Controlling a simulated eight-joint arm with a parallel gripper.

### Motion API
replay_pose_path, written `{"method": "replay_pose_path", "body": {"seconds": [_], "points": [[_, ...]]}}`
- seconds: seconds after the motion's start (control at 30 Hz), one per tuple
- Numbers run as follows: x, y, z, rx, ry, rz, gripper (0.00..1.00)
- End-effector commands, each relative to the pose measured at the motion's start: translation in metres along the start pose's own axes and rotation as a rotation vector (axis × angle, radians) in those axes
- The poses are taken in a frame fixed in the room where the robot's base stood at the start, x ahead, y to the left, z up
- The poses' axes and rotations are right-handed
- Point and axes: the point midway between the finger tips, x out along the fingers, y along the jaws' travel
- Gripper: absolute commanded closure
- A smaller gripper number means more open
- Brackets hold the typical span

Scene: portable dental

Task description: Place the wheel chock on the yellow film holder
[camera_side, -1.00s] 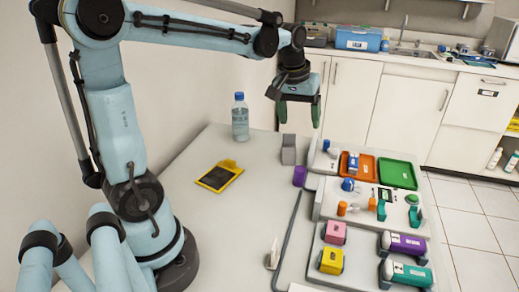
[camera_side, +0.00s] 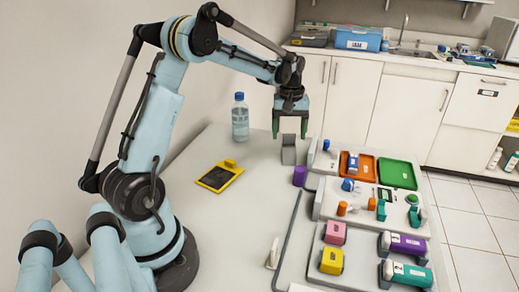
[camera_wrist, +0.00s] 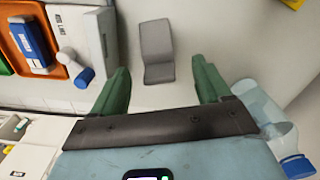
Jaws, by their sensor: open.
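The grey wheel chock (camera_side: 289,152) stands on the table near its far edge. In the wrist view the wheel chock (camera_wrist: 157,40) lies ahead of and between the two green fingers. My gripper (camera_side: 290,134) points down above the chock, with a fingertip to either side in the picture. It is open and empty, as the wrist view of the gripper (camera_wrist: 161,72) also shows. The yellow film holder (camera_side: 232,173) lies flat on the table, left of and nearer than the chock, with a dark panel on top. Nothing rests on it.
A water bottle (camera_side: 240,118) stands behind the film holder and also shows in the wrist view (camera_wrist: 270,115). A purple cylinder (camera_side: 299,176) stands just in front of the chock. Several trays and dental items fill the right side. The table around the film holder is clear.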

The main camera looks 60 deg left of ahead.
Motion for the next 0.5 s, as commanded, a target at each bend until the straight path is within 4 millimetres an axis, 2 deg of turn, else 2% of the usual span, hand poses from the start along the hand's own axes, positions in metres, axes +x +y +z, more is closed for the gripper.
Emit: {"method": "replay_pose_path", "body": {"seconds": [0.27, 0.5], "points": [[0.021, 0.001, 0.0, 0.001, 0.0, 0.0, 0.23], [0.054, 0.003, -0.002, 0.001, 0.001, 0.001, 0.23]]}}
